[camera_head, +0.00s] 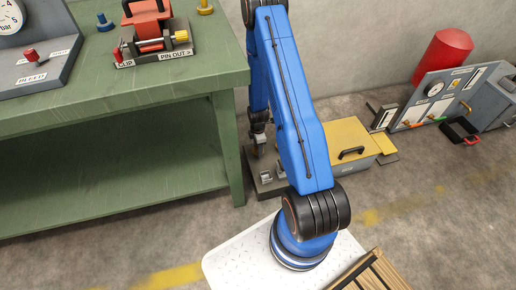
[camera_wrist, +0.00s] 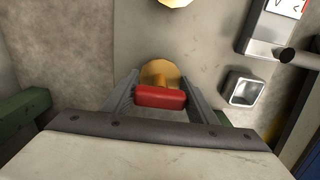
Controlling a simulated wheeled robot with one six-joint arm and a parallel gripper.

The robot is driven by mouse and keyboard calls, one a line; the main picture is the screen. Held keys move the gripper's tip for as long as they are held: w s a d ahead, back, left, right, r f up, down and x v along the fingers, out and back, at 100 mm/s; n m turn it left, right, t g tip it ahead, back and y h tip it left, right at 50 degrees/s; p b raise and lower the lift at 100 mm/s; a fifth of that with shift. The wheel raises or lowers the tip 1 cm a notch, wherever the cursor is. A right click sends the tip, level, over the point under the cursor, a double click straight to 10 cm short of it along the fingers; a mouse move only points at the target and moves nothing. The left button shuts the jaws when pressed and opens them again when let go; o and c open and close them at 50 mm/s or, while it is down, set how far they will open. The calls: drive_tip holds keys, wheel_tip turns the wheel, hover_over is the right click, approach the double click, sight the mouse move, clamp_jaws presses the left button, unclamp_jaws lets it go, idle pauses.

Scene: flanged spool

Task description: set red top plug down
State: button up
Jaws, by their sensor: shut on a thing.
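The red top plug (camera_wrist: 160,97) shows in the wrist view as a red bar between the two fingers of my gripper (camera_wrist: 162,100). My gripper is shut on it. A brass-coloured round part (camera_wrist: 160,73) with a short stem lies just beyond the red bar; I cannot tell whether it belongs to the plug or is seated on anything. In the head view my gripper (camera_head: 258,128) points down over the grey base plate (camera_head: 267,188) on the floor, right of the green bench. The plug cannot be made out there.
A square metal cup (camera_wrist: 244,90) stands right of the plug in the wrist view. The green bench (camera_head: 125,100) is close on the left, carrying a red clamp fixture (camera_head: 147,25). A yellow box with a black handle (camera_head: 340,145) stands close on the right.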

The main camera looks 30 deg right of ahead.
drive_tip(key=o, duration=1.4)
drive_tip(key=shift+f, duration=0.1)
wheel_tip(320, 180, up, 12)
drive_tip(key=shift+r, duration=0.15)
